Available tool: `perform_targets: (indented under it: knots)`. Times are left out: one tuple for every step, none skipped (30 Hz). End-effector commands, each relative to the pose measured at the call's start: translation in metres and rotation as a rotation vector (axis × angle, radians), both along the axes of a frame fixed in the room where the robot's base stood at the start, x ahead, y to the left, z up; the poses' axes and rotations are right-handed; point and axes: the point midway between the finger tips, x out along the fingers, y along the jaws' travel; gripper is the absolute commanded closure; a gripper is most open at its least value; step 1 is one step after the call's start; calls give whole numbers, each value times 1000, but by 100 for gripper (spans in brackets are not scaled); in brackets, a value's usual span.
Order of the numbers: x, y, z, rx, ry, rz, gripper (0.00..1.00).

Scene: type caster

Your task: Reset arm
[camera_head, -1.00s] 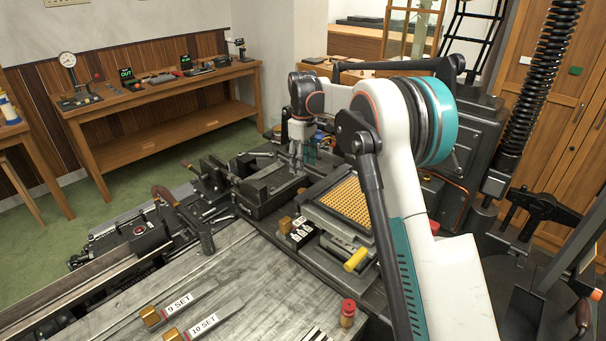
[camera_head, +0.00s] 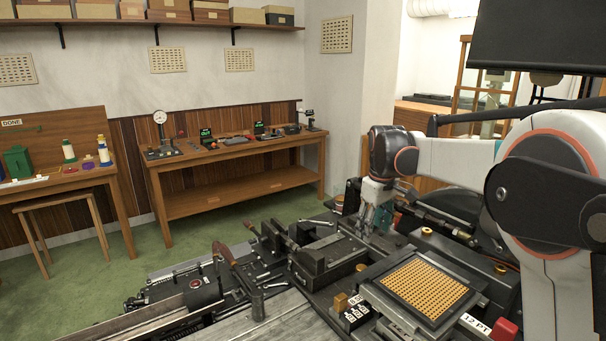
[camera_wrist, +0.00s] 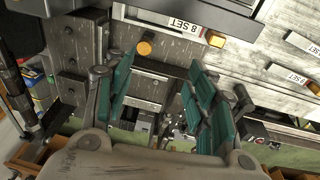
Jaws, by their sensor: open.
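My gripper (camera_head: 376,215) hangs over the dark machine in the head view, to the left of the gold matrix grid. In the wrist view my gripper (camera_wrist: 160,105) has its two teal-padded fingers spread apart, with nothing between them. My white arm (camera_head: 460,155) reaches in from the right of the head view. The machine bed (camera_head: 345,245) lies under and left of the fingers. I cannot tell the exact height of the fingertips above it.
The gold grid (camera_head: 424,290) sits in a black frame, with a small black-and-white block (camera_head: 357,313) beside it. A lever (camera_head: 232,266) stands at the left of the machine. A wooden bench (camera_head: 240,150) with instruments stands at the back. Green floor (camera_head: 160,245) is clear at left.

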Motion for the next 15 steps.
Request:
perform_targets:
  knots:
    - [-15, 0, 8, 3, -16, -20, 49]
    - [-23, 0, 12, 5, -27, -33, 49]
    - [-33, 0, 17, 8, -42, -50, 49]
    - [-41, 0, 20, 10, -51, -64, 49]
    - [-49, 0, 24, 13, -63, -77, 49]
    - [-60, 0, 28, 16, -77, -95, 49]
    - [-68, 0, 31, 20, -88, -107, 49]
    - [-76, 0, 33, 22, -99, -121, 49]
    - [-88, 0, 36, 27, -113, -139, 49]
    - [-96, 0, 38, 30, -124, -152, 49]
    - [-105, 0, 39, 34, -134, -164, 49]
    - [-116, 0, 41, 39, -148, -182, 49]
    - [-125, 0, 42, 43, -160, -194, 49]
    - [-134, 0, 43, 46, -169, -209, 49]
    - [-145, 0, 43, 52, -184, -225, 49]
